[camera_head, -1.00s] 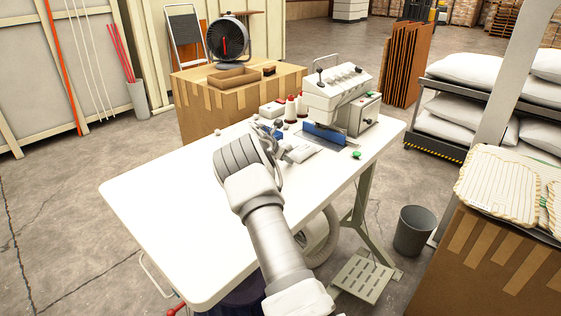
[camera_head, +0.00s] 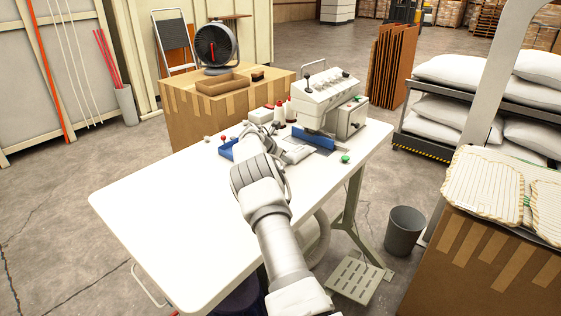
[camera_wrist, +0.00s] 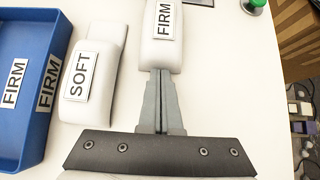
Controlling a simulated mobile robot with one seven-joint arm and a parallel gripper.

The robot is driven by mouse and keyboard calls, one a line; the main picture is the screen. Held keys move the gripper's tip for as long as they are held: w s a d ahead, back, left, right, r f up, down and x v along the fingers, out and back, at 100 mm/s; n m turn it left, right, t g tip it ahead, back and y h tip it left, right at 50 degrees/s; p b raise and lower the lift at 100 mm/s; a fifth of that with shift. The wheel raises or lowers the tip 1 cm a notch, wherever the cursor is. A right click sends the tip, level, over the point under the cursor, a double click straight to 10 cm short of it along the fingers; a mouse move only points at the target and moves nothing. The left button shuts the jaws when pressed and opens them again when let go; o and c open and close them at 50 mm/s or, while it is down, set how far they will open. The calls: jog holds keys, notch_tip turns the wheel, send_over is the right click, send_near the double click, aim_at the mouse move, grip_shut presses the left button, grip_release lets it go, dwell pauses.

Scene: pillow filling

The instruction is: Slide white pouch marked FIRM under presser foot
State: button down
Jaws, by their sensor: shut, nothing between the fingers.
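The white pouch marked FIRM (camera_wrist: 163,42) lies flat on the table straight ahead of my gripper in the wrist view. It also shows in the head view (camera_head: 297,154), just in front of the sewing machine. My gripper (camera_wrist: 160,74) is shut and empty. Its fingertips are at the near end of the pouch, touching or almost touching. The presser foot is not clearly visible; the sewing machine (camera_head: 328,97) has a blue part (camera_head: 313,135) low on its front. In the head view, my arm hides most of the gripper.
A white pouch marked SOFT (camera_wrist: 82,78) lies just left of my gripper. Left of it is a blue tray (camera_wrist: 48,88) with FIRM labels. A green button (camera_wrist: 254,5) is at the right. Thread cones (camera_head: 280,112) stand beside the machine. The table's left part (camera_head: 165,210) is clear.

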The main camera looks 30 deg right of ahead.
aim_at(291, 156)
jog(key=shift+w+d+f, duration=0.1)
jog(key=shift+w+d, duration=0.1)
jog(key=shift+d, duration=0.3)
jog(key=shift+w+d, duration=0.15)
jog(key=shift+d, duration=0.9)
jog(key=shift+a, duration=0.1)
jog(key=shift+s+a, duration=0.1)
jog(key=shift+a, duration=0.45)
jog(key=a, duration=0.1)
jog(key=s+a+r, duration=0.1)
jog(key=a, duration=0.1)
jog(key=shift+s+a+r+p, duration=0.15)
jog(key=shift+s+p, duration=0.05)
jog(key=shift+p, duration=0.1)
jog(key=v, duration=0.8)
jog(key=shift+a+r, duration=0.2)
jog(key=shift+a, duration=0.05)
